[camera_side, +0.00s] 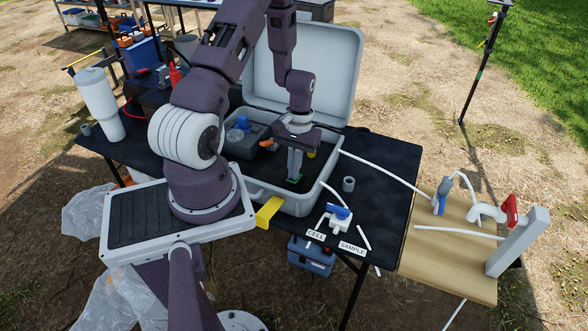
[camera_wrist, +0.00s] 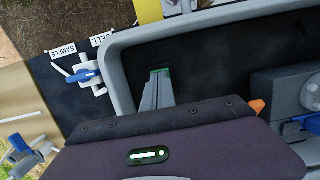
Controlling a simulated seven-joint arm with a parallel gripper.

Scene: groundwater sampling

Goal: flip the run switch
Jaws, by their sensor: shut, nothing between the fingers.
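The open grey case (camera_side: 300,207) stands on the dark table with its lid up; its rim also shows in the wrist view (camera_wrist: 120,75). Inside, at left, sits a grey pump-like unit (camera_side: 243,137) with a blue part (camera_side: 242,122) on top. An orange part (camera_side: 266,143) sits at its right; it also shows in the wrist view (camera_wrist: 257,105). I cannot tell which part is the run switch. My gripper (camera_side: 294,179) points down into the case, right of the unit, fingers together and empty. Green shows at its fingertips (camera_wrist: 159,71). My wrist hides much of the case interior.
A white valve with a blue handle (camera_side: 339,212) stands right of the case near the CELL (camera_side: 316,235) and SAMPLE (camera_side: 352,248) labels. White tubes run to a wooden board (camera_side: 430,258) with a red-handled tap (camera_side: 511,210). A grey cup (camera_side: 348,184) stands nearby.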

